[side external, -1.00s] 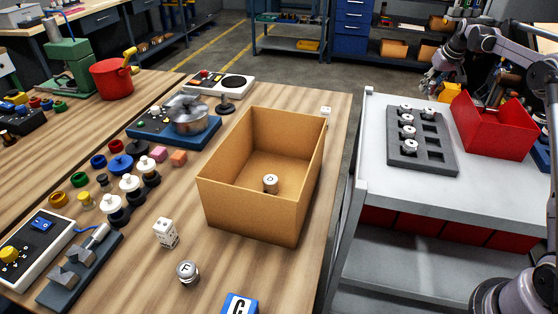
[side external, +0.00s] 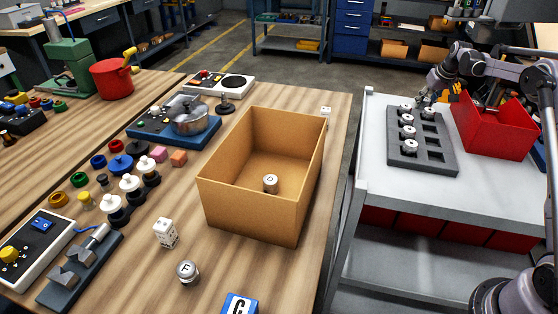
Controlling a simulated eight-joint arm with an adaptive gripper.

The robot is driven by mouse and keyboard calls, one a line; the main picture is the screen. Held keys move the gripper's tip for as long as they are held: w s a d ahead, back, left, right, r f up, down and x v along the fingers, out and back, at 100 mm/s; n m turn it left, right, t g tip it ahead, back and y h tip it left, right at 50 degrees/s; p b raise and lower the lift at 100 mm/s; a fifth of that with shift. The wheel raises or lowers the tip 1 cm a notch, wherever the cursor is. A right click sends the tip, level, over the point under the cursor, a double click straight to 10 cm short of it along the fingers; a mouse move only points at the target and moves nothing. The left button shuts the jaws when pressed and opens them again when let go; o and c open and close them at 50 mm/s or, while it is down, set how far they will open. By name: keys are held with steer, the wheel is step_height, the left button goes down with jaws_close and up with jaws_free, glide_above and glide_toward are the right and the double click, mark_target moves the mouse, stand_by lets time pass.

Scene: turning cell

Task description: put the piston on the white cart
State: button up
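The white cart (side external: 475,180) stands at the right. A dark grey tray with pockets (side external: 437,166) lies on its top. Several silver pistons (side external: 410,146) stand in the tray's left column. Another small silver piece, apparently a piston (side external: 428,113), shows at the far end of the right column. My gripper (side external: 424,101) is low over that far end, right at this piece. It is too small to tell whether the fingers are around the piece or apart from it, or whether it rests in its pocket.
A red bin (side external: 494,130) stands on the cart right of the tray, close to my arm. The cart top in front of the tray is clear. A gap separates the cart from the wooden table, which holds an open cardboard box (side external: 221,205) and many small items.

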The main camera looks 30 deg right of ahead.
steer(key=shift+o, duration=0.5)
steer(key=shift+r, duration=0.25)
steer(key=v, duration=1.1)
steer(key=s+a+r+n+t, duration=0.1)
steer(key=s+a+r, duration=0.2)
steer(key=a, duration=0.8)
steer(key=s+a+r+n, duration=0.1)
steer(key=s+a+r, duration=0.2)
steer(key=a, duration=0.8)
steer(key=s+a+f+n+t+y, duration=0.1)
steer(key=s+a+f, duration=0.3)
steer(key=s+a, duration=0.4)
steer(key=s+a+f+n+t, duration=0.1)
steer(key=s+a+f, duration=0.4)
steer(key=s+a, duration=0.4)
steer(key=shift+s+a+n+y, duration=0.3)
steer(key=shift+a+y, duration=0.1)
steer(key=shift+a, duration=0.25)
